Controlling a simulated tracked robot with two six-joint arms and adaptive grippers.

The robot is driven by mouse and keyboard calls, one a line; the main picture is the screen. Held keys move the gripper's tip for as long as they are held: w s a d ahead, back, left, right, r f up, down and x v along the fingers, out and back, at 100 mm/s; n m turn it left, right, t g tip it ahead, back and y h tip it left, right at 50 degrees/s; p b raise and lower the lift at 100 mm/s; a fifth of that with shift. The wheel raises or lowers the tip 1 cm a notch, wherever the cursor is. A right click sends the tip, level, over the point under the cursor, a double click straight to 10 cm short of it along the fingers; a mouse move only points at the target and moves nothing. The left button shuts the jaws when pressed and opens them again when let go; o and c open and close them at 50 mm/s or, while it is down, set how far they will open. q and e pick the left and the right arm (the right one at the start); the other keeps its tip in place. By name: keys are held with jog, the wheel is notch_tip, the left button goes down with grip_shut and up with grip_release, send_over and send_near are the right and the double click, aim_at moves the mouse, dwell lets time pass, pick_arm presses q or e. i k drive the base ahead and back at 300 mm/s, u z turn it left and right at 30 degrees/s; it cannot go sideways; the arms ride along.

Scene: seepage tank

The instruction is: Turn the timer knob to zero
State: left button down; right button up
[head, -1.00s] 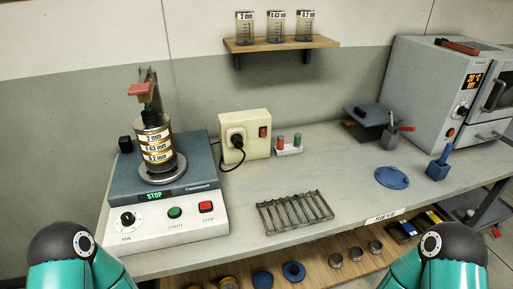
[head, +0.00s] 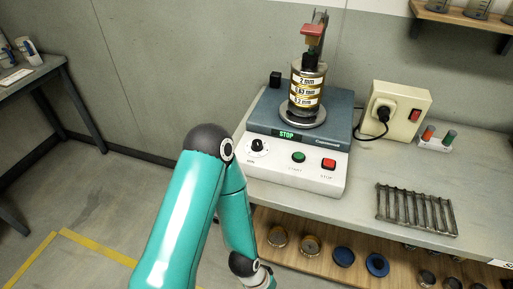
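The timer knob (head: 257,147) is a round black dial with a white pointer mark, at the left of the white front panel of the sieve shaker (head: 293,173). The shaker display (head: 287,134) reads STOP in green. A stack of brass sieves (head: 307,88), labelled 2 mm, 0.63 mm and 0.2 mm, stands clamped on top. My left arm comes up from the bottom, bends near the panel's left side and runs down to the bottom edge. Its gripper is cut off or hidden there. My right gripper is not in view.
A green start button (head: 298,157) and a red stop button (head: 328,164) sit right of the knob. A wire rack (head: 416,210) lies on the bench to the right. A power socket box (head: 398,111) stands behind. The lower shelf (head: 300,268) holds several round lids. Floor is clear at left.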

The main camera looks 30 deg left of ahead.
aim_at(258, 145)
jog(key=z, duration=0.15)
jog(key=k, duration=1.5)
jog(key=u, duration=0.3)
jog(key=i, duration=1.05)
jog(key=z, duration=0.05)
